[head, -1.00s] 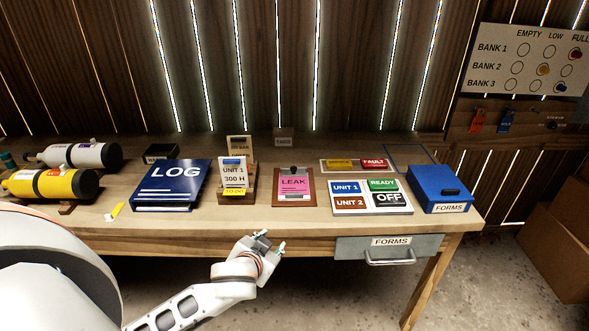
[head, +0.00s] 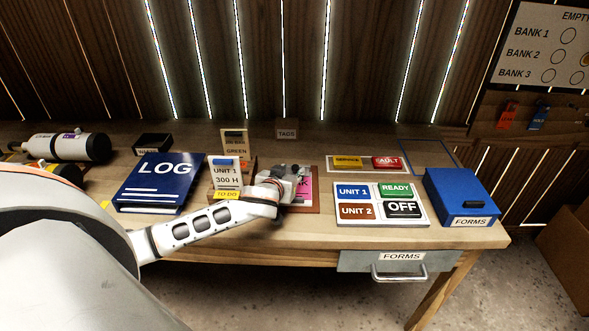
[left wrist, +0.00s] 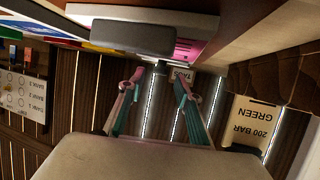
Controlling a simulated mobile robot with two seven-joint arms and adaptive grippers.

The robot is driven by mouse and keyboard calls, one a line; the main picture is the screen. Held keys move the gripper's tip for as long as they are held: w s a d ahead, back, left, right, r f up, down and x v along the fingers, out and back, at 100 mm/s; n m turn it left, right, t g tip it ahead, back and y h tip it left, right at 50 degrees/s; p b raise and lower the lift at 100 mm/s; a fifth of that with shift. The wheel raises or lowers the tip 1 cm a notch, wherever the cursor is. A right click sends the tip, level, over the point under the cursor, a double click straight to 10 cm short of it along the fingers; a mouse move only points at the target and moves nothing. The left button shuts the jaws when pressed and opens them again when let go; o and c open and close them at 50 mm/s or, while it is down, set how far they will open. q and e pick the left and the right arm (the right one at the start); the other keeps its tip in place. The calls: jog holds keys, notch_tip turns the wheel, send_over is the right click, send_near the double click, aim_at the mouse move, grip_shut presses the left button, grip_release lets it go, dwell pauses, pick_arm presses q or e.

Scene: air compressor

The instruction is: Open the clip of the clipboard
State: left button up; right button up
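The clipboard (head: 317,206) lies on the bench with a pink sheet (head: 305,190) on it, and my left gripper covers much of it. The metal clip at its top is largely hidden in the head view. My left gripper (head: 291,172) is over the clipboard's upper part, near the clip. In the left wrist view its two green-grey fingers (left wrist: 158,88) are apart with nothing between them. Part of the pink sheet (left wrist: 198,46) shows there beside a dark rounded block (left wrist: 133,37). I cannot tell whether the fingers touch the clip. My right gripper is not in view.
The UNIT 1 card stand (head: 226,175) is close left of my gripper, with the blue LOG binder (head: 160,182) farther left. The status board (head: 380,222) and blue FORMS box (head: 462,195) are to the right. A TAGS box (head: 287,129) stands behind.

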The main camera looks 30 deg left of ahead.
aim_at(295, 168)
pick_arm(q)
jog(key=x, duration=0.2)
jog(key=shift+w+a+f, duration=0.15)
jog(key=shift+w, duration=0.05)
jog(key=shift+w+a+f, duration=0.15)
jog(key=shift+w+f, duration=0.05)
jog(key=shift+w, duration=0.3)
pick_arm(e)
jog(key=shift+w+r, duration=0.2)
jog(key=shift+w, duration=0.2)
pick_arm(q)
grip_shut()
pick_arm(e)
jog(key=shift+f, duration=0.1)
pick_arm(q)
jog(key=shift+r, duration=0.1)
